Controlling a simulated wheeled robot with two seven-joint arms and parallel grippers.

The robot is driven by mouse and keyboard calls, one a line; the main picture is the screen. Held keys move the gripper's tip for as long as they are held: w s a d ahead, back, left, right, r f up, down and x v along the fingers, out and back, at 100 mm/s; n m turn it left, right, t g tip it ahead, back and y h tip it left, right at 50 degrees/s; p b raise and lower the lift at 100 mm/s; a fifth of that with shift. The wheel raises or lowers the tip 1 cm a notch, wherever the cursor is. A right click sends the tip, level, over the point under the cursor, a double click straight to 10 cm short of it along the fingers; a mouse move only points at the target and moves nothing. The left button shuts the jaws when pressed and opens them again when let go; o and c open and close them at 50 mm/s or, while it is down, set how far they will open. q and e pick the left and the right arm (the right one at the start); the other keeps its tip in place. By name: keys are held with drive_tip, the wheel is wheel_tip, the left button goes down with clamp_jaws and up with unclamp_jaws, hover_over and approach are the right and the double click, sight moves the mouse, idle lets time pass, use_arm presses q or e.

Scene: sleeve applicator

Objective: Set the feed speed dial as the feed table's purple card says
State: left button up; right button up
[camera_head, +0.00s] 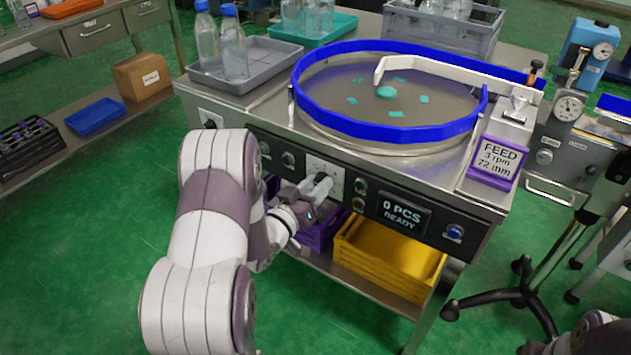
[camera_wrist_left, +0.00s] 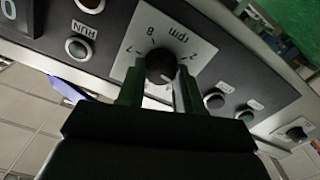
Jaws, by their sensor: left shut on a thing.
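The feed speed dial is a dark round knob (camera_wrist_left: 160,65) on a pale square plate (camera_head: 333,168) on the feed table's black front panel. In the left wrist view the plate (camera_wrist_left: 193,45) appears upside down, with "rpm" and several digits around the knob. My left gripper (camera_head: 316,187) is shut on the knob, one finger on each side; it also shows in the left wrist view (camera_wrist_left: 160,84). The fingers hide part of the scale, and I cannot tell the exact setting. The purple card (camera_head: 495,162) at the table's right corner reads "FEED 3 rpm 72 mm".
A display (camera_head: 403,213) reading "0 PCS READY" and several small buttons flank the dial. The round blue-rimmed feed table (camera_head: 380,128) is above. A yellow crate (camera_head: 385,262) and a purple crate (camera_head: 322,232) sit below. A wheeled stand (camera_head: 525,290) is at right.

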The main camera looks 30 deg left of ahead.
use_arm(q)
drive_tip(key=shift+n, duration=0.6)
drive_tip(key=shift+p, duration=0.3)
drive_tip(key=o, duration=1)
drive_tip(key=shift+o, duration=0.2)
drive_tip(key=s+a+p, duration=0.1)
drive_tip(key=s, duration=1.1)
drive_tip(key=shift+s+p, duration=0.3)
drive_tip(key=shift+s, duration=0.05)
